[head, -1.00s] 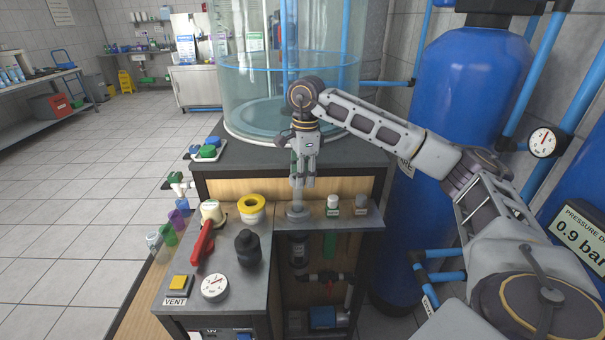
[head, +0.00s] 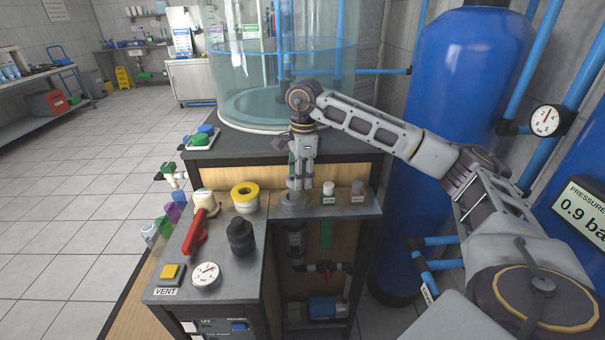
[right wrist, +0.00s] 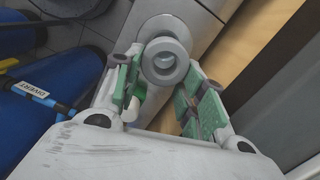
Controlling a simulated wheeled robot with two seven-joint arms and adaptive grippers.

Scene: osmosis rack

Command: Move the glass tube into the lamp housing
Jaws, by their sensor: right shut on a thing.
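The lamp housing shows in the head view as a grey round collar (head: 293,199) on the rack's top, with a dark body (head: 295,243) below it. My right gripper (head: 300,184) points straight down just above this collar and is shut on the glass tube. The tube itself is hardly visible there, hidden by the fingers. In the right wrist view, a grey ring with a dark hole (right wrist: 165,63) lies between the green-padded fingers; I cannot tell whether it belongs to the tube or the housing. How far the tube is inside the collar cannot be seen. My left gripper is not in view.
Small vials (head: 328,192) stand right of the collar. A yellow ring (head: 245,196), black cap (head: 240,236), red-handled valve (head: 197,228) and gauge (head: 206,275) crowd the bench at left. A clear tank (head: 287,70) stands behind; a blue vessel (head: 468,90) is at right.

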